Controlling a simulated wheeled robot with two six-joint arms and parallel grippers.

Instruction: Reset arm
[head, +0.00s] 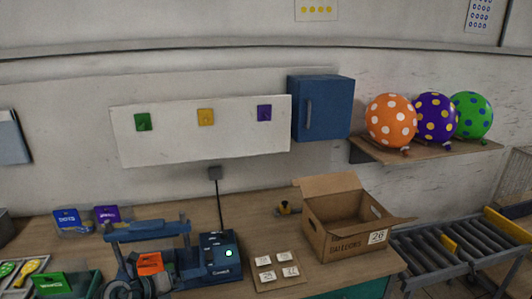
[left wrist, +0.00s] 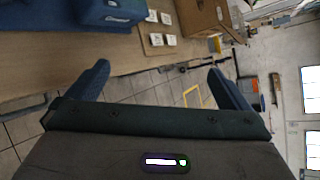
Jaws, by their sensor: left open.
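My left gripper (left wrist: 158,66) shows in the left wrist view, its two blue fingers spread wide with nothing between them. Beyond the fingers are the wooden table's edge and the tiled floor, and the fingers touch nothing that I can see. In the head view I cannot make out the left gripper clearly against the blue machine parts (head: 147,230) at the lower left. My right gripper is in neither view.
A roller conveyor (head: 445,258) lies right. Three dotted balloons (head: 391,120) sit on a wall shelf (head: 425,151).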

